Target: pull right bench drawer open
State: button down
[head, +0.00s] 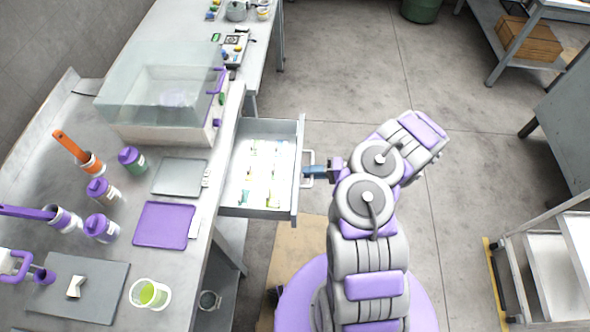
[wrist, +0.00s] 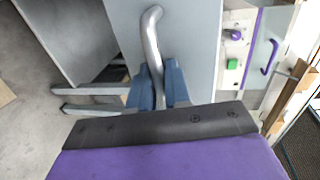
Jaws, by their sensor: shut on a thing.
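The grey bench drawer (head: 298,190) stands out from the side of the bench in the head view, well open, with several small items inside. Its metal bar handle (head: 308,153) is on the front panel. My gripper (head: 311,172) is at that handle. In the wrist view the curved handle (wrist: 151,35) runs down between the blue fingers of my gripper (wrist: 160,88), which are shut on it. The drawer's front panel (wrist: 196,35) shows behind the handle. The part of the handle between the fingers is partly hidden.
The bench top (head: 125,265) carries bottles, a purple tray (head: 163,225), a grey tray (head: 179,177) and a clear-covered box (head: 160,100). A white cart (head: 545,270) stands at right. Bare floor (head: 345,75) lies beyond my arm.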

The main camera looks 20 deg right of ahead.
jog(key=shift+s+d+f, duration=0.1)
jog(key=shift+s+d, duration=0.15)
jog(key=shift+d, duration=0.3)
jog(key=shift+s+d+f, duration=0.1)
jog(key=shift+s+d, duration=0.15)
jog(key=shift+d, duration=0.3)
jog(key=c, duration=1.3)
grip_release()
jog(key=shift+w, duration=0.1)
jog(key=shift+c, duration=0.2)
jog(key=shift+r, duration=0.1)
jog(key=p+v, duration=0.1)
jog(key=v, duration=1.6)
jog(key=shift+d+p, duration=0.25)
jog(key=shift+p, duration=0.05)
